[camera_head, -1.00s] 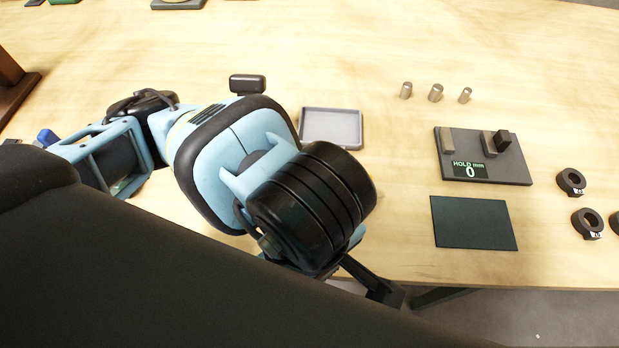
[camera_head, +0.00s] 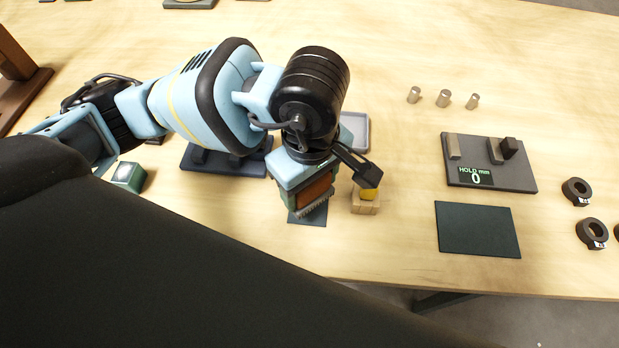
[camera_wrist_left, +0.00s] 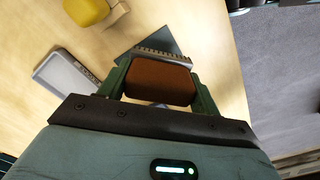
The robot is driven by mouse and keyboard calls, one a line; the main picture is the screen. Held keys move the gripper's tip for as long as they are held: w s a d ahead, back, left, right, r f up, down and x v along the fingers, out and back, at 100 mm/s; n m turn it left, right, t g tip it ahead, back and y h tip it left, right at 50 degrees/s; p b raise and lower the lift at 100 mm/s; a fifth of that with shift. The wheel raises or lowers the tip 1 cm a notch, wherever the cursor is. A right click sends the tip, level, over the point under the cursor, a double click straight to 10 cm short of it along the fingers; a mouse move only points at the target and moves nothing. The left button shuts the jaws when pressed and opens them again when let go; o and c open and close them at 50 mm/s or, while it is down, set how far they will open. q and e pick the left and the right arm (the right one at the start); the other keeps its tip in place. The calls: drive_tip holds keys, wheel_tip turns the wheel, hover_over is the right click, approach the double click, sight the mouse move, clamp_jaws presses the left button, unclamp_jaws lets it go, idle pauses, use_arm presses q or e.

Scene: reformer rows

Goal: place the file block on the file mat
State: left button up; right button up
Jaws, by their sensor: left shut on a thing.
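My left gripper (camera_head: 308,190) is shut on the file block, a brown block (camera_head: 317,188) with a pale toothed strip along its lower edge. In the left wrist view the brown block (camera_wrist_left: 158,82) sits between the two green fingers, with the toothed strip beyond it. A small dark blue-grey mat (camera_head: 313,219), which looks like the file mat, lies under the block and is partly hidden by it. Its corner also shows in the left wrist view (camera_wrist_left: 166,40). I cannot tell whether the block touches the mat. My right gripper is not in view.
A wooden block with a yellow top (camera_head: 367,203) stands close right of the gripper. A pale tray (camera_head: 360,127) lies behind it. A larger dark mat (camera_head: 478,240), a grey gauge board (camera_head: 510,178) and black rings (camera_head: 576,191) are farther right. The table's front edge is near.

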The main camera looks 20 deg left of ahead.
use_arm(q)
drive_tip(key=shift+w+a, duration=0.2)
drive_tip(key=shift+w, duration=0.35)
drive_tip(key=shift+w+a+f, duration=0.1)
drive_tip(key=shift+w+a, duration=0.05)
drive_tip(key=shift+w, duration=0.15)
drive_tip(key=shift+w+a+f, duration=0.1)
drive_tip(key=shift+w+f, duration=0.05)
drive_tip(key=shift+f, duration=0.75)
drive_tip(key=shift+w+a+f, duration=0.1)
drive_tip(key=shift+f, duration=0.75)
drive_tip(key=shift+f, duration=0.2)
drive_tip(key=o, duration=1.1)
drive_tip(key=shift+c, duration=0.2)
drive_tip(key=shift+r, duration=0.1)
